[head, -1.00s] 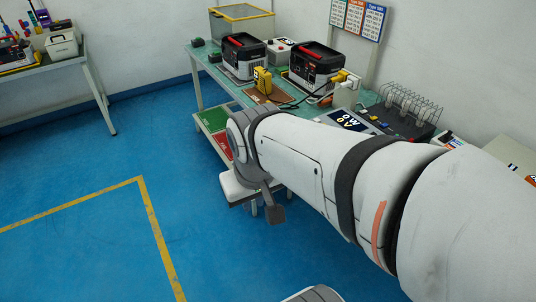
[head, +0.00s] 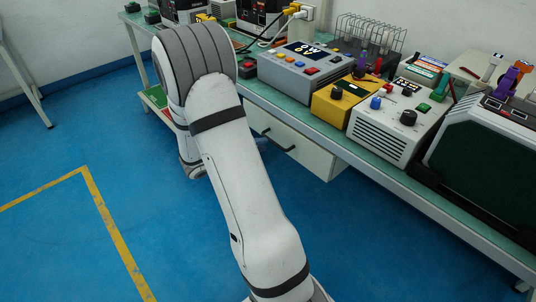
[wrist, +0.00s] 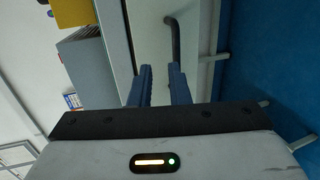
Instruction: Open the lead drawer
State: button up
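The drawer (head: 285,128) is a white-fronted unit under the green-topped bench, and its front looks closed. Its dark bar handle (head: 278,140) shows to the right of my arm in the head view. In the wrist view the pale drawer front (wrist: 150,35) is ahead, with the dark handle (wrist: 174,42) running lengthwise just beyond the right finger. My gripper (wrist: 161,70) has two blue fingers apart with nothing between them. The handle looks outside the gap, in line with the right fingertip; I cannot tell whether they touch.
The bench top (head: 374,161) holds a grey power supply (head: 300,75), a yellow meter (head: 340,100), a white knobbed box (head: 395,115) and a dark-screened unit (head: 485,155). A wire rack (head: 370,35) stands behind. Blue floor (head: 60,240) is open at left.

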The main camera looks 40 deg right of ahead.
aim_at(274, 142)
jog(key=shift+n+t+h, duration=0.3)
jog(key=shift+t, duration=0.4)
jog(key=d+f, duration=0.1)
jog(key=d, duration=0.1)
jog(key=w+d+f, duration=0.1)
jog(key=d+f, duration=0.1)
jog(key=d, duration=0.1)
jog(key=w+d+f+b, duration=0.1)
jog(key=d, duration=0.2)
jog(key=shift+w+f, duration=0.2)
jog(key=shift+f, duration=0.15)
grip_shut()
